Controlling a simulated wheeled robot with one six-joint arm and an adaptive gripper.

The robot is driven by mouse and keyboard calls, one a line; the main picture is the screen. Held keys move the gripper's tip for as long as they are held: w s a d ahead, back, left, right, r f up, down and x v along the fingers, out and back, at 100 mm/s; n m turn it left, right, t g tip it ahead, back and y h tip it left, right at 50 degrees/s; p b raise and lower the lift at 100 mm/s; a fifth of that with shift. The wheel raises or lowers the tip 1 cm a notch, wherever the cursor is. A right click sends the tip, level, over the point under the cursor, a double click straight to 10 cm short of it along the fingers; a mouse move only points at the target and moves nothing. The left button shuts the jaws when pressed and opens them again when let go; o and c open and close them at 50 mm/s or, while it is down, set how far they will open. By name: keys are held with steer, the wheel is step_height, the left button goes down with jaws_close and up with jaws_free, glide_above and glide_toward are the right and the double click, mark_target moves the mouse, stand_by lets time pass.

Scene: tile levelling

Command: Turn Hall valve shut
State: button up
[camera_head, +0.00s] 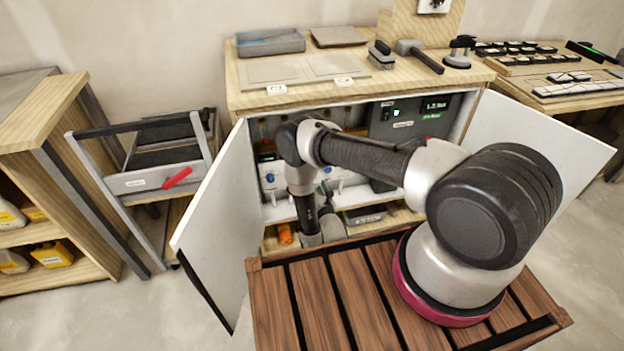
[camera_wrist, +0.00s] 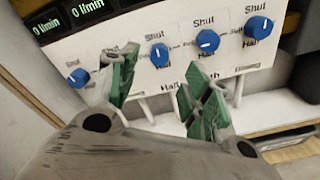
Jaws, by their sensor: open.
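A white valve panel (camera_wrist: 180,68) in the wrist view carries several blue knobs in a slanting row. They are a far left knob (camera_wrist: 78,78), a second knob (camera_wrist: 159,54), a third knob (camera_wrist: 208,40) and a far right knob (camera_wrist: 258,25). "Shut" is printed above the three on the right, with small words below that partly read "Hall"; which knob is the Hall valve is not clear. My gripper (camera_wrist: 168,66) is open and empty, its green-padded fingers in front of the panel, below the second and third knobs. In the head view my arm hides much of the panel.
The open cabinet has a left door (camera_head: 212,215) and a right door (camera_head: 545,135) swung outward. Dark displays (camera_wrist: 70,18) reading 0 l/min sit above the panel. A white ledge (camera_wrist: 262,108) with upright pegs lies below it. An orange object (camera_head: 284,233) lies on the cabinet's lower shelf.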

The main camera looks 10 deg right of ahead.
steer(key=s, duration=0.4)
steer(key=shift+s+r, duration=0.15)
steer(key=shift+s, duration=0.1)
